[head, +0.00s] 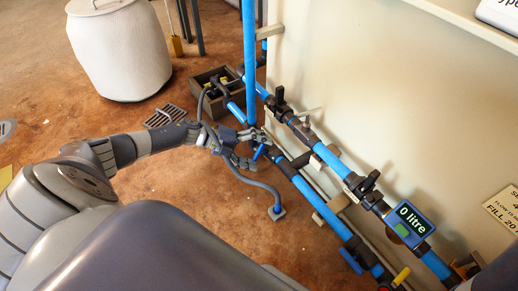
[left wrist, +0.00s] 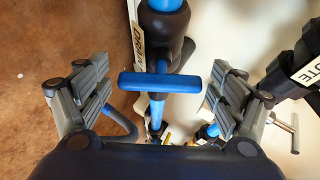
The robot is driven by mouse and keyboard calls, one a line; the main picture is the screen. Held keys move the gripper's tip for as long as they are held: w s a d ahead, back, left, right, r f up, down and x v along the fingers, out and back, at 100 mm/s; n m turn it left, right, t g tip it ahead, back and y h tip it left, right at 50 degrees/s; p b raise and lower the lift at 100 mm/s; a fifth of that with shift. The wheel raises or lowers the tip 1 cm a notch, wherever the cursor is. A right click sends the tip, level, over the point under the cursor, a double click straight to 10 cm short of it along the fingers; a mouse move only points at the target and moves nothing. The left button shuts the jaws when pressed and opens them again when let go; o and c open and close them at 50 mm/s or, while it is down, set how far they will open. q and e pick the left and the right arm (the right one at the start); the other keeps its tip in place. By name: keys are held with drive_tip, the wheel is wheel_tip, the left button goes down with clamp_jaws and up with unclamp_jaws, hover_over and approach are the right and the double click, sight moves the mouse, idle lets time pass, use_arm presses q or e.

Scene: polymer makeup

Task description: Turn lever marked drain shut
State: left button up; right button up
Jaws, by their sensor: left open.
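The blue lever (left wrist: 160,82) is a T-shaped handle on a dark valve body in a blue pipe. A tag reading "DRAIN" (left wrist: 137,42) is beside it, partly hidden. In the left wrist view the lever's bar lies crosswise between the fingers of my left gripper (left wrist: 156,90). The fingers are open, with a gap between each and the bar's ends. In the head view my left gripper (head: 256,148) is at the lower pipe run, around the small blue lever (head: 262,152). My right gripper is not in view.
Blue pipes (head: 323,212) run along the cream wall panel (head: 350,90). A meter reading "0 litre" (head: 408,220), another blue lever (head: 350,261) and a yellow lever (head: 401,276) are at lower right. A valve box (head: 202,78) and white bin (head: 120,50) stand behind.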

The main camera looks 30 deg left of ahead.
use_arm(q)
drive_tip(key=v, duration=1.2)
drive_tip(key=shift+w, duration=0.1)
